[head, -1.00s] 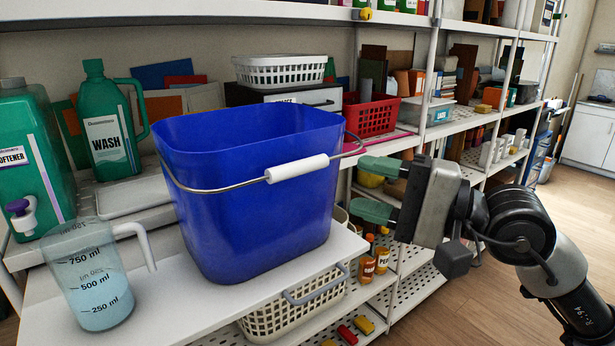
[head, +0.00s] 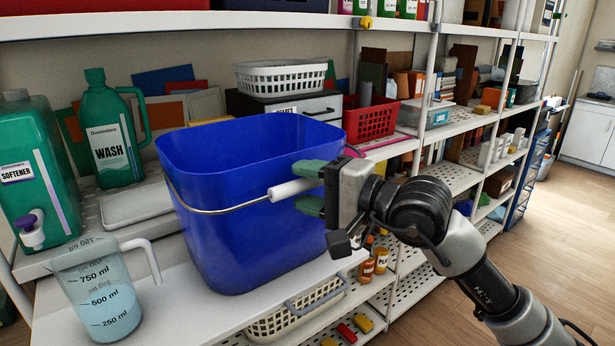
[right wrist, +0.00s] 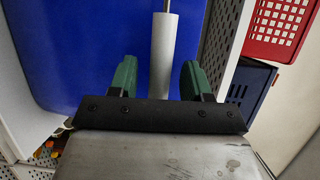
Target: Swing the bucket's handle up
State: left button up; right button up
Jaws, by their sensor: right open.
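The blue bucket (head: 240,225) stands upright on the white shelf board, its open top facing up. Its wire handle (head: 222,212) hangs down across the front side, with a white grip tube (head: 292,189). My right gripper (head: 310,187) is at the right end of that tube, its green fingers above and below it. In the right wrist view the white tube (right wrist: 163,58) lies between the two open fingers (right wrist: 157,78), with a gap on each side. The handle's right end is hidden behind my gripper. My left gripper is not in view.
A measuring jug (head: 100,285) with pale blue liquid stands left of the bucket. A green wash bottle (head: 112,140) and softener container (head: 40,180) are behind and left. A red basket (head: 372,120) is behind my gripper. A cream basket (head: 298,310) sits below the board.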

jog(key=shift+a, duration=0.1)
grip_shut()
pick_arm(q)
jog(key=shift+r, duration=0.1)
pick_arm(e)
jog(key=shift+r, duration=0.1)
